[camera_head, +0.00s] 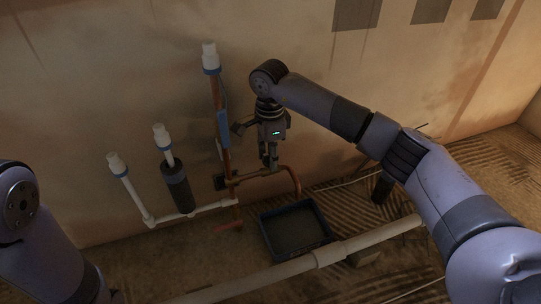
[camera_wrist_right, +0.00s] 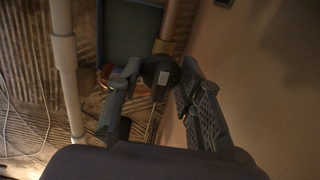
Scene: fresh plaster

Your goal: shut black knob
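In the right wrist view the black knob (camera_wrist_right: 160,71) is a dark, rounded piece with a small light patch. It sits between the two fingertips of my right gripper (camera_wrist_right: 160,68), one finger on each side. The fingers stand apart, but I cannot tell whether they touch the knob. In the head view my right gripper (camera_head: 268,163) points down at the copper pipe (camera_head: 250,175), close to its bend. The knob is not clearly made out there, as the fingers cover that spot. My left gripper is out of the picture; only part of the left arm shows.
A dark tray (camera_head: 294,230) lies on the floor below the bent copper pipe. A white pipe (camera_head: 190,213) with a black sleeve (camera_head: 178,188) stands at the left. A long pale pipe (camera_head: 325,257) crosses in front. The plastered wall (camera_head: 130,70) is close behind.

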